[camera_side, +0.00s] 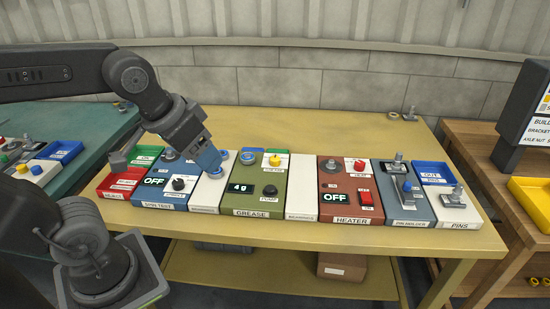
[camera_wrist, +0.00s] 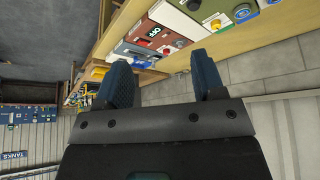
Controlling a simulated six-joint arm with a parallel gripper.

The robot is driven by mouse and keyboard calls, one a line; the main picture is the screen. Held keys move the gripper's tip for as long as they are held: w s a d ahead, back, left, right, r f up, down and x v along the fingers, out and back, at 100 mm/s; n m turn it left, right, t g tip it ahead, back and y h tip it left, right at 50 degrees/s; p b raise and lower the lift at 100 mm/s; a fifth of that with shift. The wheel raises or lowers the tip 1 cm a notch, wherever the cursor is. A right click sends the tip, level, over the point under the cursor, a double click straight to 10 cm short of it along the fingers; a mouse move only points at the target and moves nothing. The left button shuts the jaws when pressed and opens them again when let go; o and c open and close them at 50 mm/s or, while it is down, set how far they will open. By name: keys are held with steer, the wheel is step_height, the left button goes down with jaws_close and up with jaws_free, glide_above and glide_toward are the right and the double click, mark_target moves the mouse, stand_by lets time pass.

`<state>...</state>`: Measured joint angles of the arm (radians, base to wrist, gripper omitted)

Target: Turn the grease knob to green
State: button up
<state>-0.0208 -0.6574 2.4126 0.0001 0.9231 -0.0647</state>
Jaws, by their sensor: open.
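The olive-green grease panel (camera_side: 245,203) lies in the middle of the row on the table. Its display (camera_side: 240,188) reads "4 g". A black knob (camera_side: 270,191) with a white label is to the right of the display. A yellow knob (camera_side: 274,160) stands at the panel's back right on a white-and-green label. A blue round part (camera_side: 248,156) is at its back left. My gripper (camera_side: 212,162) is left of the grease panel, above a narrow white panel. In the wrist view its two blue fingers (camera_wrist: 164,84) are apart with nothing between them.
The spin test panel (camera_side: 160,195) is on the left, the heater panel (camera_side: 336,210) to the right, both displays reading OFF. A pale narrow panel (camera_side: 303,185) lies between grease and heater.

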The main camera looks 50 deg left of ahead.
steer(key=w+a+r+n+g, duration=0.1)
steer(key=w+n, duration=0.1)
steer(key=w, duration=0.3)
steer(key=w+a+r+n, duration=0.2)
steer(key=w, duration=0.3)
steer(key=n+g, duration=0.4)
steer(key=n, duration=0.8)
glide_above(275, 158)
step_height(275, 158, down, 17)
step_height(275, 158, down, 13)
steer(key=shift+f, duration=0.1)
steer(key=c, duration=0.9)
